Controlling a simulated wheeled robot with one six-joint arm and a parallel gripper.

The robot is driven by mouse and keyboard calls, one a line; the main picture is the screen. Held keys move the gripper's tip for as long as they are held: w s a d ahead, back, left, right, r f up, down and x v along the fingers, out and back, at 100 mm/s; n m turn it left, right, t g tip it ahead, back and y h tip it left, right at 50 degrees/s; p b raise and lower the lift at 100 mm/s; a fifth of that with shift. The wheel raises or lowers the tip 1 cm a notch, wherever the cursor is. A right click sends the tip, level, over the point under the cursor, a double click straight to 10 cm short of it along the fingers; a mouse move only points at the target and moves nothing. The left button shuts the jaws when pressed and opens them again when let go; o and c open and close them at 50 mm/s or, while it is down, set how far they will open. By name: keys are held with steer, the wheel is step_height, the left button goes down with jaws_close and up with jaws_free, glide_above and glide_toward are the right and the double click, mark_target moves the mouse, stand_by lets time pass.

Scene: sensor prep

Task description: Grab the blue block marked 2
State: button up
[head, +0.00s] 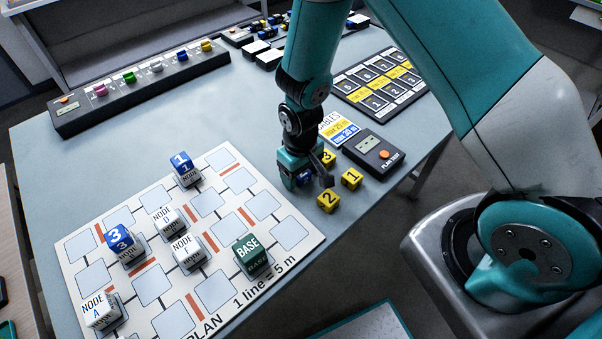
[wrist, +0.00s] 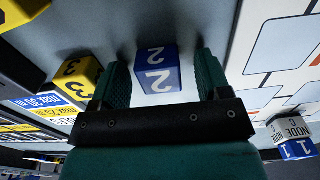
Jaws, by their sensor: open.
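In the head view, my gripper (head: 304,180) is low at the table, right of the plan board. There the blue block (head: 304,176) is mostly hidden by the fingers. My gripper is open around the block and does not visibly press on it.
Yellow blocks marked 3 (head: 327,158), 1 (head: 351,179) and 2 (head: 327,201) stand close to my gripper's right. A black device (head: 374,153) lies behind them. The plan board (head: 300,247) with node blocks, a blue 1 (head: 182,163) and a blue 3 (head: 119,238) is at left.

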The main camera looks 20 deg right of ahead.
steer(key=c, duration=1)
steer(key=shift+r, duration=0.1)
